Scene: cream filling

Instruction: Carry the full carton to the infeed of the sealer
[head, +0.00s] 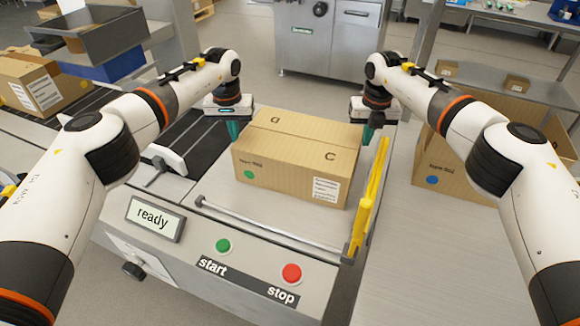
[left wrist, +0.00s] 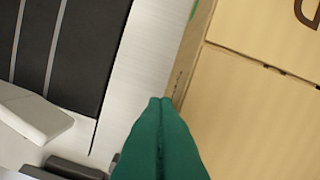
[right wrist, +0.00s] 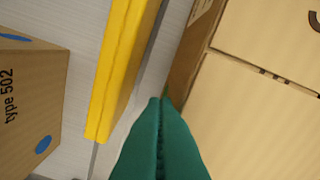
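The closed carton (head: 295,155) with a green dot and a white label sits on the flat metal infeed plate (head: 222,190) of the sealer, in front of a panel reading "ready". My left gripper (head: 233,131) is at its left side and my right gripper (head: 369,132) at its right side. In the left wrist view the green fingers (left wrist: 160,105) are together beside the carton wall (left wrist: 195,45). In the right wrist view the fingers (right wrist: 160,105) are also together, close to the wall. I cannot tell whether either touches it. Nothing is between either pair of fingers.
A yellow guide (head: 369,200) stands along the plate's right edge. Dark belts (head: 185,140) run at the left. A green start button (head: 223,245) and red stop button (head: 291,273) are in front. A blue-dotted carton (head: 440,160) stands right, another carton (head: 35,85) far left.

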